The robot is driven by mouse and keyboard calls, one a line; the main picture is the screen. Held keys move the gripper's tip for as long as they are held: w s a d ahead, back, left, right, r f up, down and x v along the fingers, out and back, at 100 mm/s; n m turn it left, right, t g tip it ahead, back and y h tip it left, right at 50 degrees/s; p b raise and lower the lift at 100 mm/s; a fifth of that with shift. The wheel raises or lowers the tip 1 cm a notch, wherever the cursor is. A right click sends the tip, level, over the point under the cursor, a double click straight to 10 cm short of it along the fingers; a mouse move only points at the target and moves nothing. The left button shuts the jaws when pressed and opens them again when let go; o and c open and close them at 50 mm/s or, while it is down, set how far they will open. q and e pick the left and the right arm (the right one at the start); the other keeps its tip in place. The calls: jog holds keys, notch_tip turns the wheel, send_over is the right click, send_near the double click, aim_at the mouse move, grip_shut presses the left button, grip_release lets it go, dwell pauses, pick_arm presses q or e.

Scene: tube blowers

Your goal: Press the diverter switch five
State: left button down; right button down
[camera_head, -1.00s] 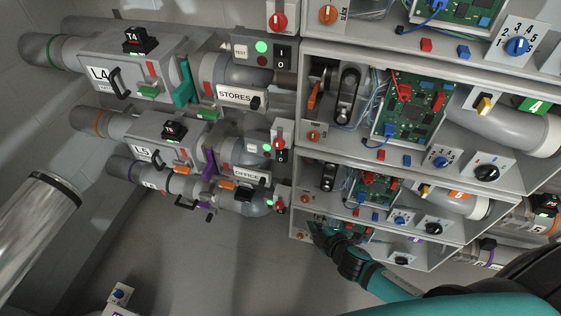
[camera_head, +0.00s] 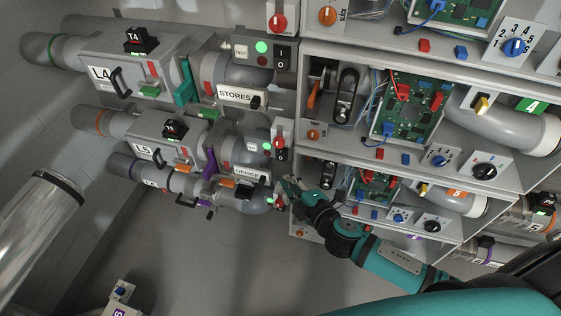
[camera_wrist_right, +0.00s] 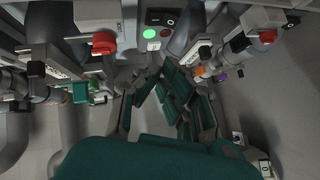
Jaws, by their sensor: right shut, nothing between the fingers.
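The L5 unit (camera_head: 150,136) is in the middle row at the left of the head view. At its right end is a panel with a green lamp (camera_head: 267,146) and a black rocker switch (camera_head: 282,155), beside a red knob (camera_head: 279,143). I cannot read a "five" on this switch. My right gripper (camera_head: 284,184) is shut and empty, just below this panel and apart from the rocker, by the lower unit's right end. The right wrist view shows a green lamp (camera_wrist_right: 149,33) and a black rocker (camera_wrist_right: 160,17) beyond the fingers. My left gripper is out of view.
The L4 unit (camera_head: 101,74) with its own rocker (camera_head: 283,57) is above. Grey shelves with circuit boards (camera_head: 412,105), knobs and pipes fill the right. A clear tube (camera_head: 35,225) stands at the left. The floor below the units is open.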

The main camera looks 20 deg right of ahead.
aim_at(281, 154)
jog(key=d+x, duration=0.2)
jog(key=x, duration=0.8)
jog(key=shift+w+d+f, duration=0.15)
jog(key=shift+d+f, duration=0.2)
jog(key=b, duration=0.2)
jog(key=f+b, duration=0.1)
jog(key=b, duration=0.1)
jog(key=shift+w+d+f+n+t, duration=0.2)
jog(key=shift+f+n+t, duration=0.1)
jog(key=shift+t, duration=0.1)
jog(key=shift+w+r+p, duration=0.1)
jog(key=shift+r+p, duration=0.35)
jog(key=shift+r, duration=0.1)
